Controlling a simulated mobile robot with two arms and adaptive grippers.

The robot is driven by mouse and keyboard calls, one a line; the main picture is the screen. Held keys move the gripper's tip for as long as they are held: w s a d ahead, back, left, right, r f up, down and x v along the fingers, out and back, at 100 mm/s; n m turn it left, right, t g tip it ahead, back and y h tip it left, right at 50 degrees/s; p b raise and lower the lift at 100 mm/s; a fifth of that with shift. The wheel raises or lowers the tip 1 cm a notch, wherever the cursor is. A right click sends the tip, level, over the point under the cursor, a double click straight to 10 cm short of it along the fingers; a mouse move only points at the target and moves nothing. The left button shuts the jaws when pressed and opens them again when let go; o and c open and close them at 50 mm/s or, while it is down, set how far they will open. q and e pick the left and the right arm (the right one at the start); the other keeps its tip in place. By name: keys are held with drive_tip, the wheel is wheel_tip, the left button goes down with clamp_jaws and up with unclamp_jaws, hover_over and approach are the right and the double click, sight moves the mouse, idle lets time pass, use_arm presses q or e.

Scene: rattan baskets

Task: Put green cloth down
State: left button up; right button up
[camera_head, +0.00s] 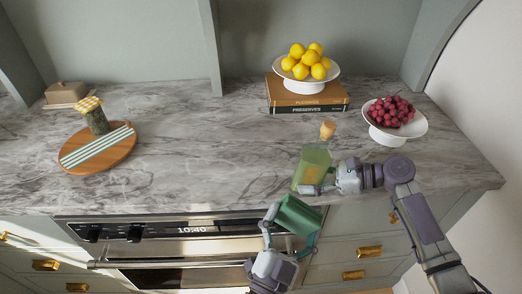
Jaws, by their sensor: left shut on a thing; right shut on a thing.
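The green cloth (297,214) is a dark green folded piece. My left gripper (291,232) is shut on it, in front of the counter's front edge, above the oven front. My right gripper (318,187) is shut on a glass bottle (316,158) of yellow-green liquid with a cork stopper. The bottle is upright near the counter's front edge, just behind the cloth. The gripper hides part of its lower side, and I cannot tell whether its base touches the counter.
The marble counter (210,150) is clear in the middle. A round wooden board (120,150) with a striped cloth and a jar is at left. A lemon stand (304,85) on books (305,106) is at the back. A bowl of red fruit (382,134) is at right.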

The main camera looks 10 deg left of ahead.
use_arm(q)
drive_tip(key=w+a+g, duration=0.2)
drive_tip(key=w+g, duration=0.2)
drive_tip(key=w, duration=0.2)
drive_tip(key=w+a+g, duration=0.3)
drive_tip(key=w+g, duration=0.1)
drive_tip(key=w, duration=0.2)
drive_tip(key=w+a+m+g, duration=0.1)
drive_tip(key=w+a+g, duration=0.2)
drive_tip(key=w, duration=0.4)
drive_tip(key=shift+w+a+r+g, duration=0.1)
drive_tip(key=shift+r+g, duration=0.1)
drive_tip(key=shift+g, duration=0.6)
drive_tip(key=a+g, duration=0.1)
drive_tip(key=a+n+y, duration=0.1)
drive_tip(key=w+r+g, duration=0.1)
drive_tip(key=shift+a+n+g+y, duration=0.3)
drive_tip(key=shift+a+y, duration=0.1)
drive_tip(key=s+a+r+n+g+y, duration=0.1)
drive_tip(key=a+r+n+g, duration=0.1)
drive_tip(key=a, duration=0.3)
drive_tip(key=shift+s+a+r+n, duration=0.2)
drive_tip(key=shift+s+r+n, duration=0.1)
drive_tip(key=shift+r, duration=0.5)
drive_tip(key=shift+f, duration=0.15)
